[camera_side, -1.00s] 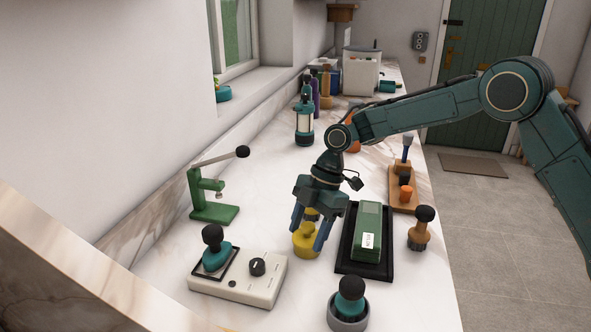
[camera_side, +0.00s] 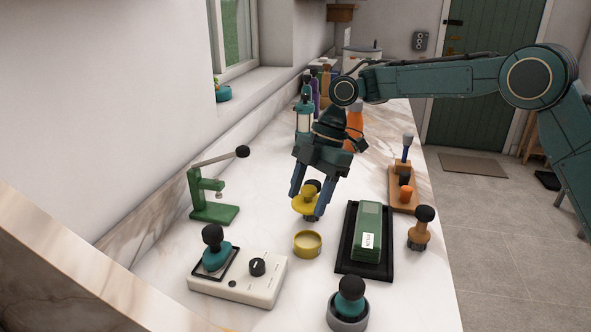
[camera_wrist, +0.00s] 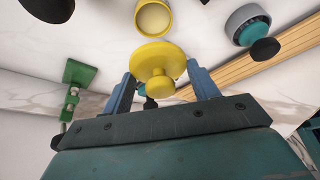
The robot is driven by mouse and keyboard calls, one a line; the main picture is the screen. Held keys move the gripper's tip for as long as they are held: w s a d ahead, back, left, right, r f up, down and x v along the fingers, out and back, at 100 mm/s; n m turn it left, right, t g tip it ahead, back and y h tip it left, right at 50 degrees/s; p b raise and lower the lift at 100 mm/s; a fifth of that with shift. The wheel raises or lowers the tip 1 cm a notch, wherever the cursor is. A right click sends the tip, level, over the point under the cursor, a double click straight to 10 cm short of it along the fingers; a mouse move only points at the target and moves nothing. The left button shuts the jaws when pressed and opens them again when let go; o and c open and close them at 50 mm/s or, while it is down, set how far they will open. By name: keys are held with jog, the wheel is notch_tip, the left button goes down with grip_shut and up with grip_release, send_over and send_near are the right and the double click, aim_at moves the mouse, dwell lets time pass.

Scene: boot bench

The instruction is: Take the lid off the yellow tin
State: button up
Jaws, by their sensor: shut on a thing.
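The yellow tin (camera_side: 307,245) stands open on the marble bench, its pale inside showing; it also shows at the top of the wrist view (camera_wrist: 154,20). My gripper (camera_side: 309,200) is above and a little behind the tin. It is shut on the yellow lid (camera_side: 304,207), which is clear of the tin. In the wrist view the round lid (camera_wrist: 158,60) with its knob sits between the two blue fingers. A dark round thing shows behind the lid in the side view; I cannot tell what it is.
Left of the tin are a green lever press (camera_side: 211,196) and a white control box (camera_side: 238,279). Right of it a green box lies on a black tray (camera_side: 378,268). A teal-handled tool in a grey cup (camera_side: 347,318) stands in front. Bare marble lies left of the lid.

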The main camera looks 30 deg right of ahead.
jog(key=shift+r, duration=0.45)
dwell(0.4)
jog(key=shift+w+a+r+m+t, duration=0.3)
jog(key=shift+w+r+m, duration=0.2)
jog(key=shift+w, duration=0.2)
jog(key=w+a+r+m+t+h, duration=0.1)
jog(key=w+a+r+m+t, duration=0.1)
jog(key=w+a+r+m, duration=0.3)
jog(key=shift+w+r+m+t, duration=0.4)
jog(key=shift+w+r+m, duration=0.65)
jog(key=shift+m, duration=0.45)
jog(key=shift+a+f, duration=0.1)
jog(key=shift+f, duration=0.15)
notch_tip(320, 180, down, 15)
jog(key=shift+f, duration=0.2)
